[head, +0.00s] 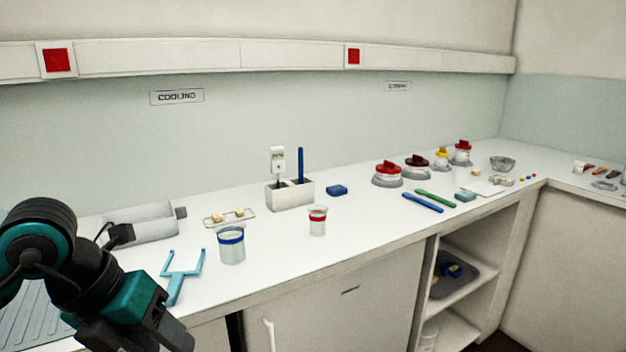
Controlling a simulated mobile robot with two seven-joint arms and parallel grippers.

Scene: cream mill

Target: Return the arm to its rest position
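My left arm comes in at the lower left, bent, in black and teal. Its gripper (172,338) points down at the bottom edge, in front of the counter's front edge. The fingertips are cut off or too dark to tell if they are open or shut, and I see nothing held in them. My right gripper is not in view.
A red-banded beaker (317,222) and a white holder (289,193) stand on the counter (350,240). Red-topped jars (388,175) stand farther right.

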